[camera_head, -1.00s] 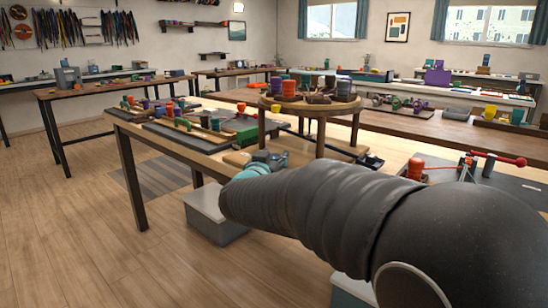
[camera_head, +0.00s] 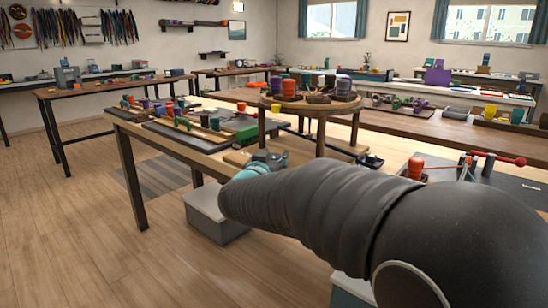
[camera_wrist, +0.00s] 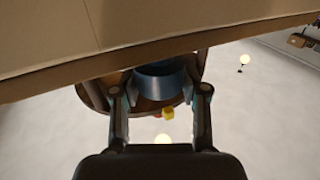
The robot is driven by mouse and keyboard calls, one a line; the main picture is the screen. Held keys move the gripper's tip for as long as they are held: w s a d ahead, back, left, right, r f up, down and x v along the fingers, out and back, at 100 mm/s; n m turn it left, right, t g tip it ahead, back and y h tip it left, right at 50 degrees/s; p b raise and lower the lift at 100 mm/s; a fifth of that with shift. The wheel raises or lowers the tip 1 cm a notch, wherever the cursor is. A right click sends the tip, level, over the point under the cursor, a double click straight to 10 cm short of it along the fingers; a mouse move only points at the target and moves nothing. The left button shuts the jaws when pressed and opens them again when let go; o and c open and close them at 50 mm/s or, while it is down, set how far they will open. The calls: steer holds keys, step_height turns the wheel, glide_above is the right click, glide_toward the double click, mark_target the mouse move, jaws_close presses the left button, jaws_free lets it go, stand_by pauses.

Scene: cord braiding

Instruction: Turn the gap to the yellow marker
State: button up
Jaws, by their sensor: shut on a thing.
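The round wooden braiding stand (camera_head: 315,106) stands on legs on the near table, with several coloured spools (camera_head: 288,86) on its top. The yellow marker (camera_head: 276,107) is at the left front of its rim; a yellow piece (camera_wrist: 168,114) also shows at the rim in the wrist view. My gripper (camera_head: 268,158) is low, left of and in front of the stand. In the wrist view my gripper (camera_wrist: 160,92) has its fingers on both sides of a blue cylinder (camera_wrist: 160,82) below the disc and appears shut on it. I cannot make out the gap clearly.
The near table's light wooden top (camera_head: 195,152) carries a board with coloured pegs (camera_head: 195,122) to the left. An orange spool (camera_head: 415,168) and a red-knobbed lever (camera_head: 500,158) are at the right. The floor at the left is open.

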stand_by(0.3)
steer(key=o, duration=1.2)
steer(key=shift+c, duration=0.2)
steer(key=v, duration=1.2)
